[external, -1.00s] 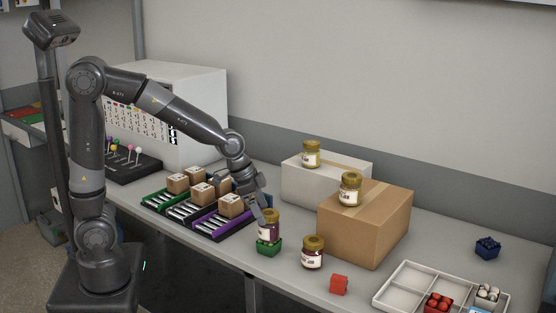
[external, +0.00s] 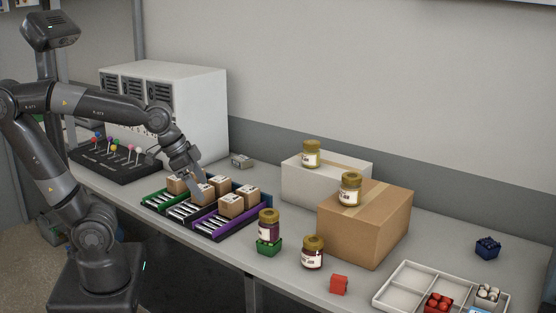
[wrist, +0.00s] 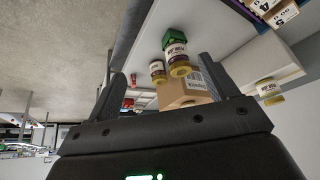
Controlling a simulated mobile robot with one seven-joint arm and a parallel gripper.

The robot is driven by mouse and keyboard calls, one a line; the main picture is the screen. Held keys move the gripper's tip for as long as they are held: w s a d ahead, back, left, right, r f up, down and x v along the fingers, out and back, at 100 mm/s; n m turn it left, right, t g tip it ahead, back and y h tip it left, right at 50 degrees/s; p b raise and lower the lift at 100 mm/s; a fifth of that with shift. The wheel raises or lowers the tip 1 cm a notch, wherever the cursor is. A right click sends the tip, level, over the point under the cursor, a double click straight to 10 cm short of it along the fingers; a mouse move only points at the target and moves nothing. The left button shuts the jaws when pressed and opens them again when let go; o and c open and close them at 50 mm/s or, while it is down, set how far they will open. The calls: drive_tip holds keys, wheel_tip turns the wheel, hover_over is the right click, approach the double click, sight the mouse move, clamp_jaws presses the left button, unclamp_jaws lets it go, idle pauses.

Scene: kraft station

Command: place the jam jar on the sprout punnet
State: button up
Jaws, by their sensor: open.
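A dark jam jar (external: 268,224) with a gold lid stands upright on the green sprout punnet (external: 268,247) near the bench's front edge. In the wrist view the jar (wrist: 177,54) and the green punnet (wrist: 175,38) show beyond my fingers, touching each other. My gripper (external: 203,187) is to the left of them, over the small cardboard boxes, clear of the jar. In the wrist view its two fingers (wrist: 167,80) are wide apart with nothing held between them.
A second dark jar (external: 312,253) and a red block (external: 339,284) stand to the right. Two jars rest on a brown carton (external: 365,232) and a white box (external: 325,185). A divided tray (external: 388,297) and blue punnet (external: 487,248) lie far right. Small boxes (external: 231,206) sit on coloured racks.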

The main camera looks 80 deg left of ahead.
drive_tip(key=s, duration=0.6)
drive_tip(key=shift+s+f+n, duration=0.25)
drive_tip(key=shift+n, duration=0.05)
